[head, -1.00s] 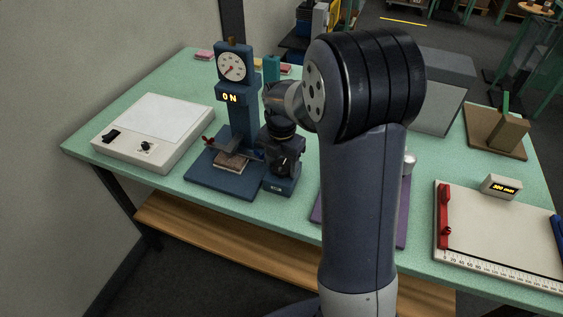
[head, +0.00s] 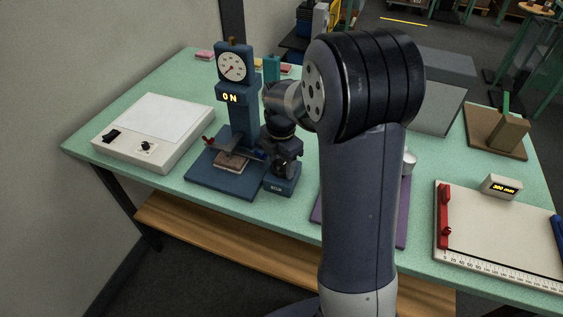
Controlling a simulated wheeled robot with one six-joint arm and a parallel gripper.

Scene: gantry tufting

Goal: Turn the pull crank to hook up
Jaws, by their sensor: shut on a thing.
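A blue pull tester (head: 238,125) stands on the bench at the left. My gripper (head: 285,168) points down at the tester's right side, over a small blue block (head: 281,188). It is shut on the pull crank there. The crank and my fingertips are mostly hidden by my wrist.
A white light box (head: 160,132) stands left of the tester. A teal post (head: 271,68) is close behind my wrist. My arm hides the middle of the bench and part of a purple mat (head: 317,208). A measuring board (head: 490,235) with red and blue clamps is at the right.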

